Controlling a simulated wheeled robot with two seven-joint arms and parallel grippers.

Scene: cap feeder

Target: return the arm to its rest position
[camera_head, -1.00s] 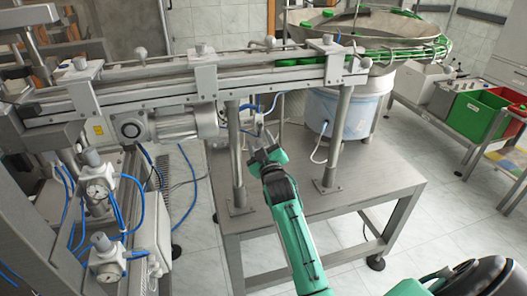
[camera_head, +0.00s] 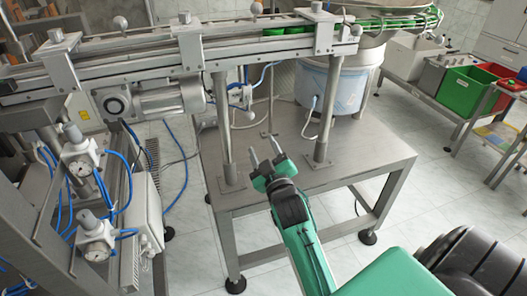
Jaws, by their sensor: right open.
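My right arm comes in from the lower right, with green and black links. Its gripper (camera_head: 264,150) is open, with its two fingers apart and nothing between them. It hangs over the front part of the steel table (camera_head: 355,148), below the conveyor and between its two front posts in the picture. My left gripper is not in view.
The conveyor rail (camera_head: 150,64) crosses above the table on steel posts. A feeder bowl (camera_head: 372,20) with green caps stands behind, on a pale blue drum (camera_head: 335,88). Green (camera_head: 468,92) and red (camera_head: 508,84) bins stand at right. Gauges (camera_head: 82,168) and blue hoses are at left.

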